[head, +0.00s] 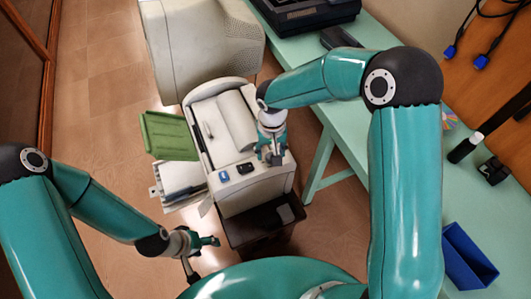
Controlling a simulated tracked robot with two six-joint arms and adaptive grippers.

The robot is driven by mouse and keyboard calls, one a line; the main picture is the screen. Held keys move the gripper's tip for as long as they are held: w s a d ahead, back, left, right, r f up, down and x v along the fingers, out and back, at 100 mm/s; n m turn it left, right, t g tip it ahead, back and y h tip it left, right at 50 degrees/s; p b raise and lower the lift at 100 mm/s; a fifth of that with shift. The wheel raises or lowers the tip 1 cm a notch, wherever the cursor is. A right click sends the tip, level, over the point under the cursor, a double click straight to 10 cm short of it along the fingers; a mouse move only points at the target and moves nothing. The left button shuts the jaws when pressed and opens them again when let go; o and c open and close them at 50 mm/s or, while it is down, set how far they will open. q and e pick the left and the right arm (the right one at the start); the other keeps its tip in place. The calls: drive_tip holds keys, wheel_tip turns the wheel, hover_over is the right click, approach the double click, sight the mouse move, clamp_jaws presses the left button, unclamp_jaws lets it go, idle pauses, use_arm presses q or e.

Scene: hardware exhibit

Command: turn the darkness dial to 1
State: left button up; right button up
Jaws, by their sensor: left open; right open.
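A cream office machine (254,192), which looks like a copier, stands on a dark stand in the middle of the head view. Its front top panel carries a blue control (223,176) and a small black control (245,168). I cannot tell which part is the darkness dial, and no numbers can be read. My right gripper (272,157) is open, pointing down over the right end of this panel and hiding what is below it. Whether it touches anything is unclear. My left gripper (205,258) is open and empty, low and left of the machine, over the floor.
A green tray (168,135) and a paper tray (181,181) stick out at the machine's left. A beige monitor-like box (205,45) is behind it. A mint table (425,195) on the right holds a blue bin (467,262) and a black bottle (464,149). Wooden floor at left is clear.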

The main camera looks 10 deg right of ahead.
drive_tip(key=shift+f, duration=1.05)
